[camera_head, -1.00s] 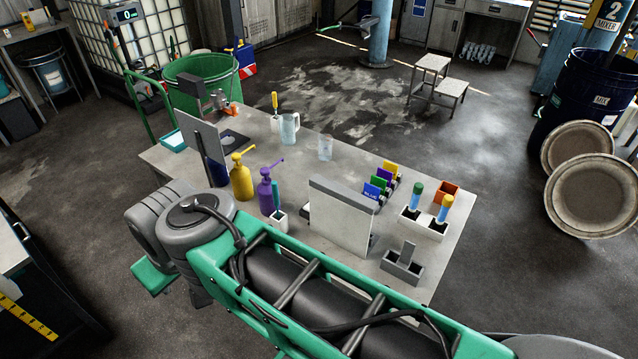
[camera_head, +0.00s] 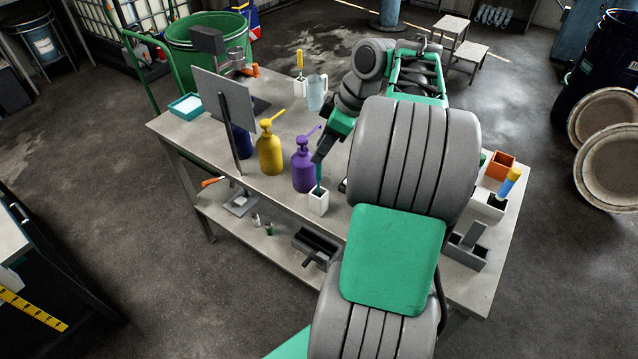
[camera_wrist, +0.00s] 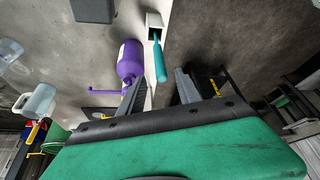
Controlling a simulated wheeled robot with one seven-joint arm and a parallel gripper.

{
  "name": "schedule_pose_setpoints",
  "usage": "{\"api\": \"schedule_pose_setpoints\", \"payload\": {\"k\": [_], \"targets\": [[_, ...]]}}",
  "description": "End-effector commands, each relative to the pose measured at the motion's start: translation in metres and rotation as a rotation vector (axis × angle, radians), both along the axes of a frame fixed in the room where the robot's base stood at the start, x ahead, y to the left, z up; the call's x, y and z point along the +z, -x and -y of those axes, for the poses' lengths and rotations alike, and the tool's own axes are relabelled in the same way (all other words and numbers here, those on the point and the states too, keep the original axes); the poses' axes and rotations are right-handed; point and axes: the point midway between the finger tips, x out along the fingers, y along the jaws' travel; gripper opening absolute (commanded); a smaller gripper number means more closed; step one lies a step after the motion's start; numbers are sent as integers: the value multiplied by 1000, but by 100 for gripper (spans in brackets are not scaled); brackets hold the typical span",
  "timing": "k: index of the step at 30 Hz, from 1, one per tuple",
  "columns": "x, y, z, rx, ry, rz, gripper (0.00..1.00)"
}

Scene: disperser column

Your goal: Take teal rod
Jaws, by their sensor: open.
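The teal rod (camera_head: 318,174) stands upright in a small white square holder (camera_head: 318,203) at the table's near edge. In the wrist view the rod (camera_wrist: 160,62) sticks out of the white holder (camera_wrist: 154,20) towards my gripper (camera_wrist: 160,88). My gripper is open, with one dark finger on each side of the rod's line. The rod's end shows in the gap near the fingertips, and no contact is visible. In the head view my gripper (camera_head: 324,150) is at the rod's top, partly blending with it.
A purple pump bottle (camera_head: 304,164) stands close left of the rod, and a yellow one (camera_head: 270,148) further left. A clear jug (camera_head: 316,93) stands behind. An orange box (camera_head: 499,165) is at the right. My arm hides the table's middle. A lower shelf (camera_head: 270,238) holds small items.

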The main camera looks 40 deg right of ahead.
Motion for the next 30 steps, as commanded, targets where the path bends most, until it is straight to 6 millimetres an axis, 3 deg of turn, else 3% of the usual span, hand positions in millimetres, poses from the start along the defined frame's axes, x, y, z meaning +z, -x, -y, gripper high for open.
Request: {"api": "schedule_pose_setpoints", "payload": {"k": [3,16,23,30], "targets": [[-12,1,6,27,-2,8,41],[-70,-14,-15,29,1,8,41],[-75,-15,-16,26,3,9,41],[-74,-15,-16,25,3,9,23]]}}
